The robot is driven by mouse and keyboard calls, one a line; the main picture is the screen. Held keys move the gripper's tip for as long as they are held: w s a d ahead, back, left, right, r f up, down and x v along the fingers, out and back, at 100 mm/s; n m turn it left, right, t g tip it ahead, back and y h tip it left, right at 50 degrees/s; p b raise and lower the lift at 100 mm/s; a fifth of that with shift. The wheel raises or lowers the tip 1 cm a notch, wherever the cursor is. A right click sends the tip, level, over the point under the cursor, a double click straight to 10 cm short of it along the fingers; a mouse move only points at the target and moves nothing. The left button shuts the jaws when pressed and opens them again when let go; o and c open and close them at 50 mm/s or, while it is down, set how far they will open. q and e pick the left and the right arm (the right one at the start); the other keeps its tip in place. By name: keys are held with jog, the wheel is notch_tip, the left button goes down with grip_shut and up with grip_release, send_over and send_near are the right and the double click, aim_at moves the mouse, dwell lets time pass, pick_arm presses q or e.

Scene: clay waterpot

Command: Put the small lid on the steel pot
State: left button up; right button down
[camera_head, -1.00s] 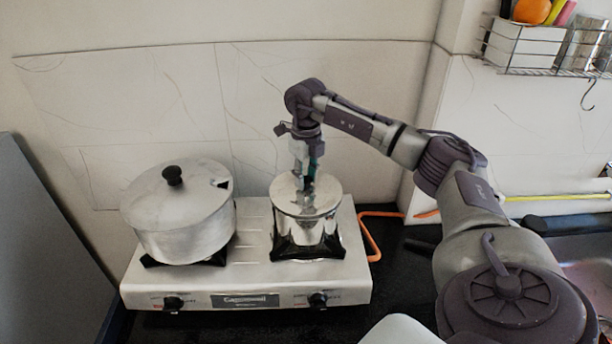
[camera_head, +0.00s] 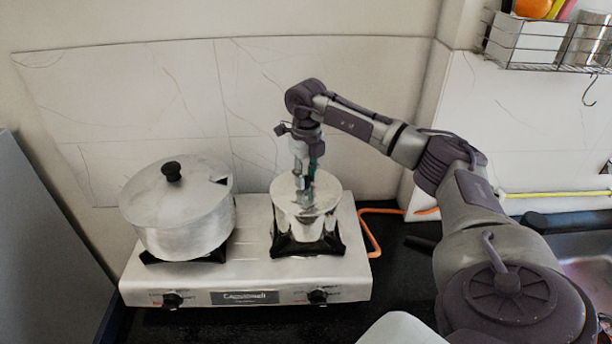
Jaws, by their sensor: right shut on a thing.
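The small steel pot (camera_head: 306,230) stands on the right burner of the stove. The small lid (camera_head: 325,189) is at the pot's top, flat and shiny. My right gripper (camera_head: 305,196) points straight down at the middle of the lid and is shut on it, most likely by its knob, which the fingers hide. The lid looks level with the pot's rim; whether it rests fully on the rim is hard to tell. My left gripper is not in view.
A large aluminium pot (camera_head: 180,230) with its own lid and black knob sits on the left burner. The white stove (camera_head: 250,262) stands on a dark counter (camera_head: 390,262) against a tiled wall. An orange hose (camera_head: 371,240) runs right. A wire rack hangs upper right.

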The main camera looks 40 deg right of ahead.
jog(key=shift+s+f, duration=0.1)
jog(key=shift+f, duration=0.2)
jog(key=c, duration=1.2)
grip_release()
jog(key=o, duration=0.4)
jog(key=shift+o, duration=0.2)
jog(key=shift+r, duration=0.3)
notch_tip(320, 180, up, 11)
jog(key=shift+r, duration=0.2)
